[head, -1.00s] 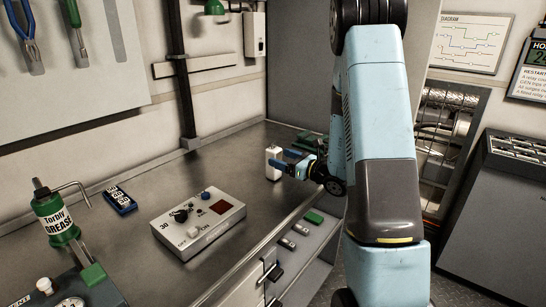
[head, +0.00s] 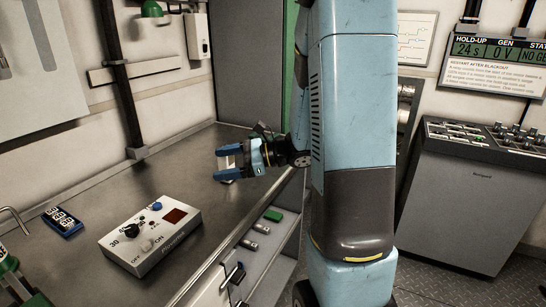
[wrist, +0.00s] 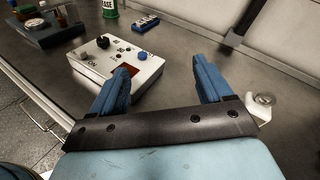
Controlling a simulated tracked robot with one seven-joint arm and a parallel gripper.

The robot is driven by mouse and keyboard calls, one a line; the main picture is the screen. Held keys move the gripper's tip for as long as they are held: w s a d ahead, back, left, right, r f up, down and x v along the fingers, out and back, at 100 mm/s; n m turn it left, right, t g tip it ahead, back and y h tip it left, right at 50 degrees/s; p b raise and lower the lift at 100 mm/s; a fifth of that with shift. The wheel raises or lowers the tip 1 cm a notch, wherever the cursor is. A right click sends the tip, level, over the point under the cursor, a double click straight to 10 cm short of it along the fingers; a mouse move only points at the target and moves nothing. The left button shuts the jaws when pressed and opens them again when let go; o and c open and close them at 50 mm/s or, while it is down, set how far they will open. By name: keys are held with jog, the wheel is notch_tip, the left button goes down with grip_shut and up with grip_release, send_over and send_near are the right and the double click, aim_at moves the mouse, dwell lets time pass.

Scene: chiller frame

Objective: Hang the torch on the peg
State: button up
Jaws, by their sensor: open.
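My gripper (head: 220,165) is open above the far right part of the bench, with two blue fingers. The wrist view also shows it (wrist: 164,73), with nothing held between the fingers. A small pale upright object (head: 229,158) shows between the fingers in the head view. In the wrist view a pale object with a round top (wrist: 263,103) stands just outside the right finger; I cannot tell for sure that it is the torch. A green object (head: 151,9) is on the wall at the top. I cannot make out the peg.
A white control box (head: 150,236) with knobs and a blue phone-like device (head: 62,222) lie on the metal bench (head: 165,187). A dark vertical post (head: 124,85) stands at the wall.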

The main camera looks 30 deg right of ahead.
jog(key=s+a+r+n+g+h, duration=0.2)
jog(key=s+n+g+h, duration=0.1)
jog(key=s+n, duration=0.35)
jog(key=s+a+r+n+g+h, duration=0.1)
jog(key=s+r+n+g+h, duration=0.15)
jog(key=s+n, duration=0.4)
jog(key=s+d+r+n+t+h, duration=0.4)
jog(key=s+d+r+n+h, duration=0.2)
jog(key=h, duration=0.3)
jog(key=shift+s+d, duration=0.6)
jog(key=shift+s, duration=0.2)
jog(key=shift+w+t, duration=0.1)
jog(key=shift+t, duration=0.15)
